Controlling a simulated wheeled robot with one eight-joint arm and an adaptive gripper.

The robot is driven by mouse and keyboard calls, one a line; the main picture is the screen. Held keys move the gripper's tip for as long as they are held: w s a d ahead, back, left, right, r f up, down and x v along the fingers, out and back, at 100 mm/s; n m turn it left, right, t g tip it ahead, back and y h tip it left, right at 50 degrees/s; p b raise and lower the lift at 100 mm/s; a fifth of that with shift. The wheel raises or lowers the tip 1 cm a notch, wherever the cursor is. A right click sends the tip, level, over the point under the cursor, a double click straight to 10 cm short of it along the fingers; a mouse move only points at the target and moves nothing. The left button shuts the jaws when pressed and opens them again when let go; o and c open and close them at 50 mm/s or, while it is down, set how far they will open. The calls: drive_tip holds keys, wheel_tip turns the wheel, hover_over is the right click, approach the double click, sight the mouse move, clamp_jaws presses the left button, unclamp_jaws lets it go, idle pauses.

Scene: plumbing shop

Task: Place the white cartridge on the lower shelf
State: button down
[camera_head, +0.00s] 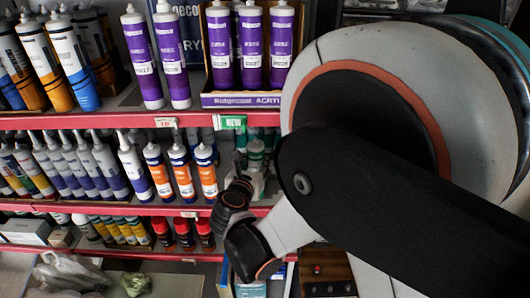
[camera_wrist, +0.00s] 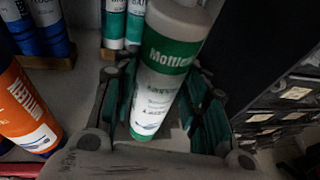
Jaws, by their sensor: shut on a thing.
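The white cartridge with a green label (camera_wrist: 168,65) stands between the fingers of my gripper (camera_wrist: 158,100) in the wrist view, leaning a little in the picture. The gripper is shut on it. In the head view my gripper (camera_head: 243,178) reaches into the shelf rack at the middle level, right of the orange-and-white cartridges. The held cartridge (camera_head: 256,158) shows there only in part, behind the gripper. The middle shelf (camera_head: 150,210) and the lower shelf (camera_head: 125,250) have red front edges.
Orange-and-white cartridges (camera_head: 180,172) stand close left of my gripper; one (camera_wrist: 28,110) is near in the wrist view. More green-labelled cartridges (camera_wrist: 115,25) stand behind. A dark drawer cabinet (camera_wrist: 265,85) is on the right. Red-and-black cartridges (camera_head: 183,233) fill part of the lower shelf.

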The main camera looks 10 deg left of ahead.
drive_tip(key=shift+w, duration=0.2)
drive_tip(key=shift+s+d+r, duration=0.1)
drive_tip(key=shift+s+d, duration=0.05)
drive_tip(key=shift+s, duration=0.2)
drive_tip(key=shift+w+f, duration=0.1)
drive_tip(key=shift+f, duration=0.1)
drive_tip(key=c, duration=1)
unclamp_jaws()
drive_tip(key=shift+o, duration=0.2)
drive_tip(key=shift+r, duration=0.1)
